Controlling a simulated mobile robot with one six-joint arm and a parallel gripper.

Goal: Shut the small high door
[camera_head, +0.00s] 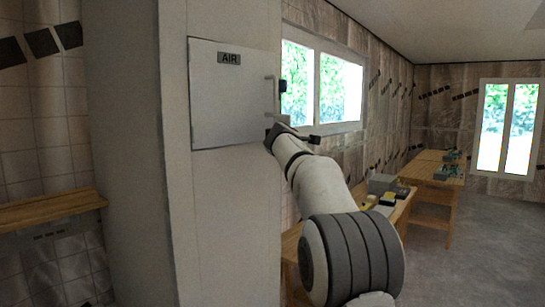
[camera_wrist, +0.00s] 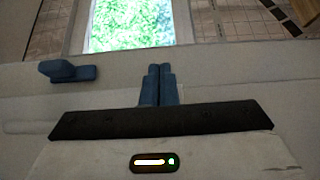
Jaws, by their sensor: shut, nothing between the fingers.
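The small high door (camera_head: 230,105) is a pale square panel with a dark "AIR" label, high on a pale cabinet or column in the head view. A thin upright handle (camera_head: 270,92) is near its right edge. The door looks nearly flush, but I cannot tell whether a gap remains. My gripper (camera_head: 283,119) is at the door's lower right corner, shut and empty. In the wrist view the closed fingers (camera_wrist: 158,83) point at a pale surface; contact is unclear. A dark blue catch-like part (camera_wrist: 68,71) sits left of them.
A small dark fitting (camera_head: 283,86) is right of the handle. A window (camera_head: 320,85) is behind my gripper. Wooden benches (camera_head: 435,168) with items stand at the right, and a wooden shelf (camera_head: 50,207) is at the left. The floor at the right is clear.

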